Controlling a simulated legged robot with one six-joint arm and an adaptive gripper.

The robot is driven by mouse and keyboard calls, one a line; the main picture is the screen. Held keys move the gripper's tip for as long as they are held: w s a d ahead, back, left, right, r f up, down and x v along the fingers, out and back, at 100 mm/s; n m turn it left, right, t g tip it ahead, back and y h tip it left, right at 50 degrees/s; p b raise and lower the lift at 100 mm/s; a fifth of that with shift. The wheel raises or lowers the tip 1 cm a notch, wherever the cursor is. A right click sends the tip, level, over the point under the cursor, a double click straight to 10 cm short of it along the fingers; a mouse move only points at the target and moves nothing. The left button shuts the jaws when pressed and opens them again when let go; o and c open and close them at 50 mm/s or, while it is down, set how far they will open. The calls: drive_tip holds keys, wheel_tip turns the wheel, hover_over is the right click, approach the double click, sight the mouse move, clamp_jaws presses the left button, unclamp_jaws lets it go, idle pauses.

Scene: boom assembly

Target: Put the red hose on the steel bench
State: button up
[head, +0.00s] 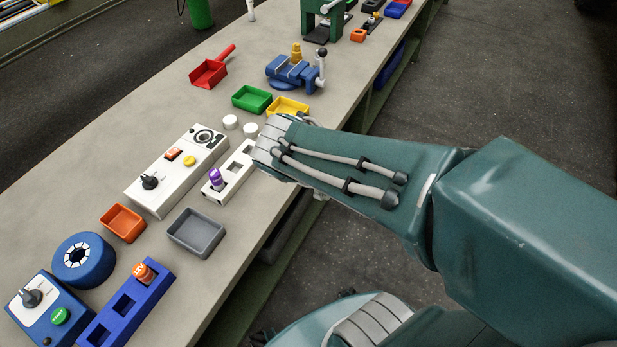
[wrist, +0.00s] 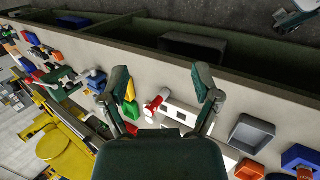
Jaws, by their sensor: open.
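The steel bench (head: 85,180) runs diagonally through the head view, its long grey top holding many parts; it also crosses the wrist view (wrist: 262,94). My gripper (wrist: 160,76) is open over the bench, its two dark fingers spread apart. In the head view my arm hides the gripper. A small red piece (wrist: 152,104) shows between the fingers in the wrist view, beside white round parts. I cannot tell whether it is the red hose, or whether it touches the gripper. I see no clear red hose in the head view.
A white block with openings (head: 228,175), a white control box (head: 180,168), a grey tray (head: 195,233), a green tray (head: 252,99) and a red scoop (head: 209,74) stand on the bench. A blue vise (head: 290,72) is farther back. Bare bench lies along the left edge.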

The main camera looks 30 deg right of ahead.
drive_tip(key=s+a+r+m+t+y, duration=0.3)
drive_tip(key=s+a+r+m+y, duration=0.1)
drive_tip(key=a+r+m+y, duration=0.2)
drive_tip(key=shift+m, duration=0.5)
drive_tip(key=c, duration=0.3)
drive_tip(key=shift+a, duration=0.15)
drive_tip(key=shift+c, duration=0.2)
